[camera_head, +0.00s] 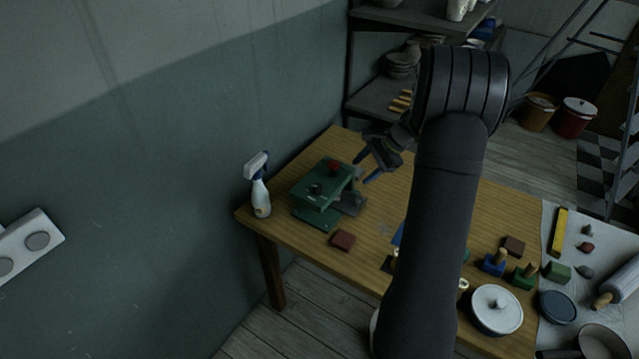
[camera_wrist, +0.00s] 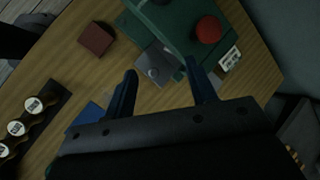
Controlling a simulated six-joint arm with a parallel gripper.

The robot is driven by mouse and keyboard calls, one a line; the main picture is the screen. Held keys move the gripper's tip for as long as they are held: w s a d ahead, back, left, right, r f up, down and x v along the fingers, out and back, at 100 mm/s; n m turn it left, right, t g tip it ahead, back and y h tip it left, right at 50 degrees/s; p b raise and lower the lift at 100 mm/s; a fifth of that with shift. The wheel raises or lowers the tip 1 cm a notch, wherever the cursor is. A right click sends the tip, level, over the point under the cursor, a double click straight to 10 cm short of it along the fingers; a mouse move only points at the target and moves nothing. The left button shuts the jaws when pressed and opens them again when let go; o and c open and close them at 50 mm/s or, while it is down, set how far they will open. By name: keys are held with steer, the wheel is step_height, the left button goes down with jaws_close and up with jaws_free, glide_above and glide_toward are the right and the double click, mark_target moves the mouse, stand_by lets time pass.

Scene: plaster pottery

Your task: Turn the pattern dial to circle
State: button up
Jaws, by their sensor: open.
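A green machine (camera_head: 318,188) stands at the table's left end. Its top bears a small dark round knob (camera_head: 316,188), which looks like the dial, and a red button (camera_head: 333,167). The dial's markings are too small to read. In the wrist view the machine (camera_wrist: 178,22) shows at the top, with the red button (camera_wrist: 208,30) and a white label (camera_wrist: 230,58); most of its top is cut off. My gripper (camera_head: 364,168) is open and empty, just right of the machine and apart from the dial. Its blue fingers (camera_wrist: 160,70) point toward the machine's grey plate (camera_wrist: 155,60).
A white spray bottle (camera_head: 260,190) stands left of the machine. A dark red block (camera_head: 343,240) lies in front of it. Stamps, a lidded white pot (camera_head: 496,309) and tools crowd the table's right side.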

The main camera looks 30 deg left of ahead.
mark_target(318, 186)
steer(key=s+a+r+m+h, duration=0.2)
steer(key=s+a+r+m, duration=0.25)
steer(key=r+m, duration=0.45)
steer(key=shift+n, duration=0.7)
steer(key=x, duration=1.6)
steer(key=shift+w+a+f, duration=0.25)
steer(key=shift+a+f, duration=0.05)
steer(key=c, duration=1)
